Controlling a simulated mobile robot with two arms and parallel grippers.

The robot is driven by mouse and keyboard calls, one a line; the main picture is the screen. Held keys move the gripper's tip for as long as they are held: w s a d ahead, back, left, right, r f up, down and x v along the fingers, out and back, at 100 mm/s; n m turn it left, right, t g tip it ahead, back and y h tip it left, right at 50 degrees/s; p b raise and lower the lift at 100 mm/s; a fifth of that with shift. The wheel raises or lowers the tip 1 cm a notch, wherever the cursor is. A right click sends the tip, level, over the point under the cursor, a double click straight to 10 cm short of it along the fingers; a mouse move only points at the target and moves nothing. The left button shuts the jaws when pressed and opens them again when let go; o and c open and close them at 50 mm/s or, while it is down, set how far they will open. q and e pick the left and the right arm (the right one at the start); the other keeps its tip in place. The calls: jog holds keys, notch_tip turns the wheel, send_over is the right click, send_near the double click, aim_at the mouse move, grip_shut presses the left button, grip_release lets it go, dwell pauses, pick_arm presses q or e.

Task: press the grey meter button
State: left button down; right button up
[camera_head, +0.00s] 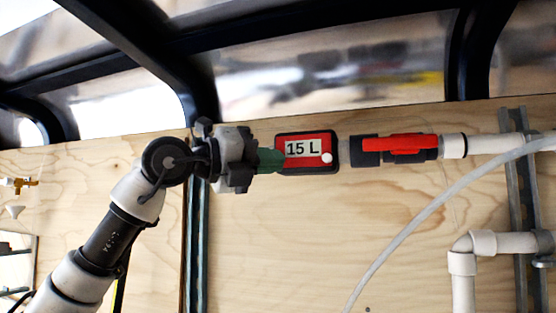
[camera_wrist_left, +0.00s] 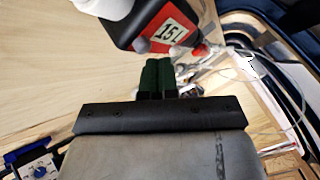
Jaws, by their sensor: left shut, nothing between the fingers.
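The red meter (camera_head: 318,138) with a dark frame sits in the pipe line on the wooden wall, and its display reads "15 L". A small round pale grey button (camera_head: 327,158) is at the lower right of its face. My left gripper (camera_head: 276,160) reaches in from the left with its green fingers shut and empty. In the head view its tips overlap the meter's left edge, left of the button; I cannot tell whether they touch. In the left wrist view, the closed green fingers (camera_wrist_left: 158,76) point toward the meter (camera_wrist_left: 168,30), apart from its display.
A valve with a red handle (camera_head: 400,143) is right of the meter. White pipe (camera_head: 490,144), a metal strut (camera_head: 519,200) and a pale hose (camera_head: 410,206) are further right. A dark window frame runs above. The wooden wall below the meter is mostly clear.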

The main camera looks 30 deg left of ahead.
dwell(0.3)
pick_arm(q)
jog(key=shift+w+a, duration=0.1)
jog(key=shift+w, duration=0.4)
dwell(0.4)
jog(key=shift+s, duration=0.1)
jog(key=shift+s+d+b, duration=0.2)
jog(key=shift+s+b, duration=0.15)
jog(key=shift+s, duration=0.45)
